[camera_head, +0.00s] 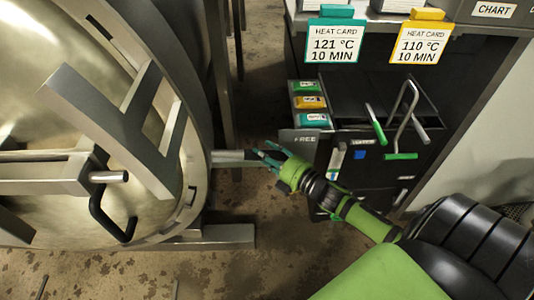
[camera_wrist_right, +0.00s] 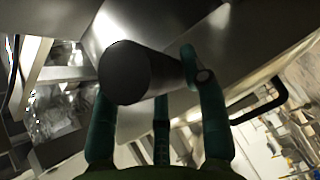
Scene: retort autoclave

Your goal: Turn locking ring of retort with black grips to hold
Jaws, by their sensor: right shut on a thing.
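The retort's large round door (camera_head: 60,110) fills the left of the head view, with the steel locking ring (camera_head: 196,140) around its edge. A short handle bar (camera_head: 228,156) sticks out to the right from the ring, with a dark grip (camera_wrist_right: 128,72) at its end in the right wrist view. My right gripper (camera_head: 264,156) is shut on this grip, its teal fingers around it. The fingers partly hide the grip in the head view. My left gripper is not in view.
A black cabinet (camera_head: 420,165) stands on the right, holding green-handled tools (camera_head: 400,156) and coloured boxes (camera_head: 310,102). A teal heat card (camera_head: 335,42) and a yellow one (camera_head: 420,42) hang above. A black handle (camera_head: 105,222) projects from the door. Stained floor is clear below.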

